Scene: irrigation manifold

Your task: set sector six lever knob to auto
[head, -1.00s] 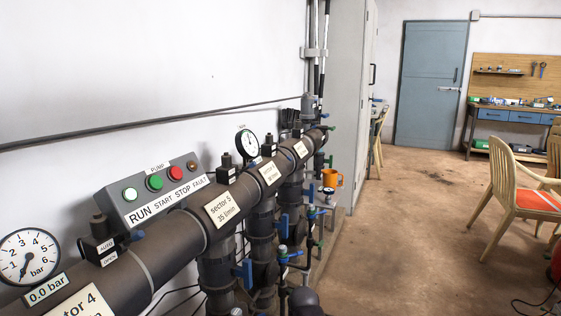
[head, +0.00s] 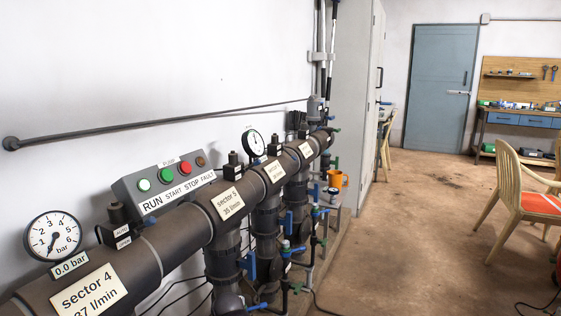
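A dark grey manifold pipe runs along the white wall, carrying label plates. The nearest reads sector 4 (head: 88,289) and the one behind it sector 5 (head: 229,204). A farther plate (head: 274,171) and another behind it (head: 306,152) are too small to read surely, so I cannot confirm which is sector six. Small black boxes with knobs sit on top of the pipe: a near one (head: 118,228) with an AUTO marking, one behind sector 5 (head: 234,163), and a farther one (head: 274,145). The far knobs' settings cannot be read. My gripper is not in view.
A pump panel (head: 165,184) with lit buttons and round gauges (head: 52,237) stand along the pipe. Blue-handled valves (head: 249,265) stick out below it. An orange mug (head: 336,179) stands beyond. Open concrete floor (head: 410,240) lies right, with a wooden chair (head: 515,195) farther right.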

